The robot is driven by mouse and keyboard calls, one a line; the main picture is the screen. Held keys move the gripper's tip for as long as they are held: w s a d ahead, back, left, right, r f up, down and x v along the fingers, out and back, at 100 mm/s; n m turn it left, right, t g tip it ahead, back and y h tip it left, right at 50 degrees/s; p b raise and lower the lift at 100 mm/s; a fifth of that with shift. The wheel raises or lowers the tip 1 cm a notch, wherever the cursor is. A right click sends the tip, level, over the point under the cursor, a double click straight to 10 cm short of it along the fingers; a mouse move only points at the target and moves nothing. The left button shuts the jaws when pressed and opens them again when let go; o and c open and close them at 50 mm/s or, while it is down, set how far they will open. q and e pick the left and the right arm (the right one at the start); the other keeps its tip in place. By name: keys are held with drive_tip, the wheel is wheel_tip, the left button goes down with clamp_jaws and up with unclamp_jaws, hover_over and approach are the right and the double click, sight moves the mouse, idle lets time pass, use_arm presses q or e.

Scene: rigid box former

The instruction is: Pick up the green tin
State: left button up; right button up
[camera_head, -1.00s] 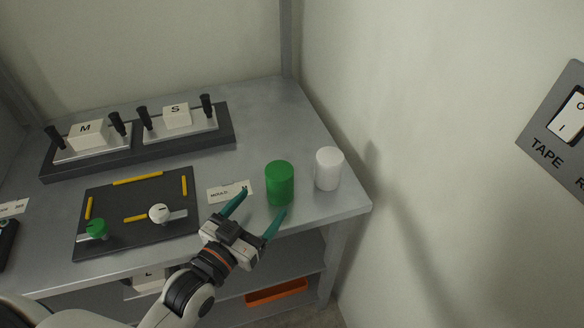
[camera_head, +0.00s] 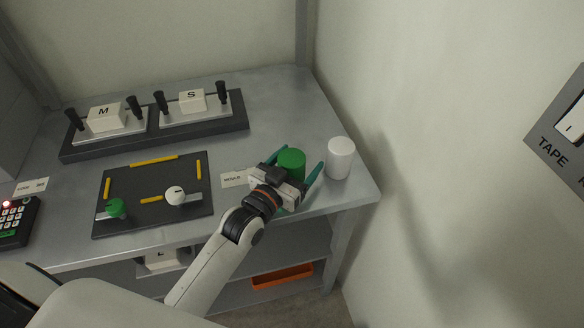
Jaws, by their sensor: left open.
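The green tin (camera_head: 291,160) is an upright green cylinder near the right end of the grey table. My left gripper (camera_head: 296,170) has come in from the front. The tin's lower part is hidden behind the gripper. I cannot tell whether the fingers touch it. My right gripper is not in view.
A white tin (camera_head: 340,158) stands close to the right of the fingers. A dark board (camera_head: 140,215) with yellow strips and knobs lies left. A label card (camera_head: 234,179) lies between. Blocks M (camera_head: 106,118) and S (camera_head: 192,100) sit behind. A keypad (camera_head: 15,222) is far left.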

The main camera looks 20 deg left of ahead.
use_arm(q)
drive_tip(key=shift+r, duration=0.1)
drive_tip(key=c, duration=1.3)
